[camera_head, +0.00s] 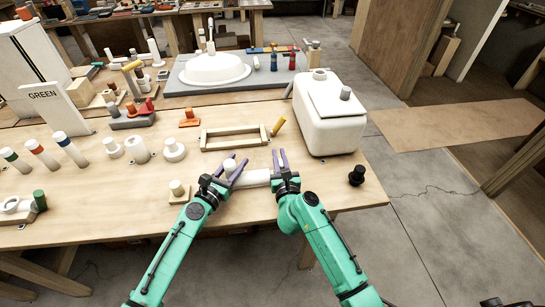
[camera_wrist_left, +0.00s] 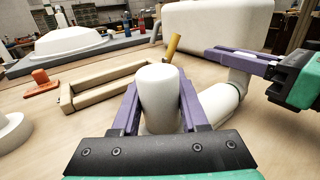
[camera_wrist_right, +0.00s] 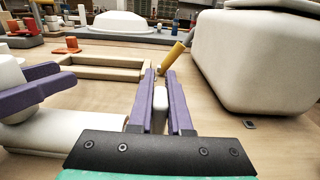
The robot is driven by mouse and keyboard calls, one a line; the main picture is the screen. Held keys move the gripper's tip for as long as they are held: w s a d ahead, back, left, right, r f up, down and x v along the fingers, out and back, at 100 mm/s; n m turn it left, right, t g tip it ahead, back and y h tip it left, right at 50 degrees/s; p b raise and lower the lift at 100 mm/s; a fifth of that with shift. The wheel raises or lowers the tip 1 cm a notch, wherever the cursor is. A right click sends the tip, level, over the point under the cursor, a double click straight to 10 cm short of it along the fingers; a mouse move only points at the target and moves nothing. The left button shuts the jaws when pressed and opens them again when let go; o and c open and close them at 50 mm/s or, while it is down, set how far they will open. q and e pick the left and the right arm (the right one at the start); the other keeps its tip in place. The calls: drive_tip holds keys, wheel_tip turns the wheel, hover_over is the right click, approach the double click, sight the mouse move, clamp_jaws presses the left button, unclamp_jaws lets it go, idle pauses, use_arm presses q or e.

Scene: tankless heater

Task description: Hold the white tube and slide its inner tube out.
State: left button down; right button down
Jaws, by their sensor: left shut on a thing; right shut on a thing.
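The white tube (camera_head: 256,178) lies across the front of the table between my two grippers, with an upright white part at its left end. My left gripper (camera_head: 236,160) is shut around that upright part (camera_wrist_left: 158,95), one finger on each side. The tube (camera_wrist_left: 222,100) runs from there to my right gripper in the left wrist view. My right gripper (camera_head: 280,153) is shut on a thin white upright piece (camera_wrist_right: 159,108) at the tube's right end. The tube (camera_wrist_right: 65,132) shows at the left in the right wrist view. My right gripper hides where the piece joins it.
A wooden frame (camera_head: 233,144) and a yellow peg (camera_head: 278,126) are just behind the grippers. A large white tank (camera_head: 330,132) stands behind right. A black knob (camera_head: 356,175) is near the right table edge. A small round-topped block (camera_head: 177,190) is left of my left gripper.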

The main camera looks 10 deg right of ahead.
use_arm(q)
drive_tip(key=shift+f, duration=0.15)
use_arm(e)
drive_tip(key=shift+d, duration=1.25)
use_arm(q)
drive_tip(key=shift+a, duration=0.1)
use_arm(e)
drive_tip(key=c, duration=0.8)
unclamp_jaws()
drive_tip(key=shift+c, duration=0.2)
drive_tip(key=shift+a, duration=0.1)
drive_tip(key=shift+s+f, duration=0.1)
drive_tip(key=shift+s, duration=0.35)
drive_tip(key=s, duration=1.1)
drive_tip(key=shift+s, duration=0.1)
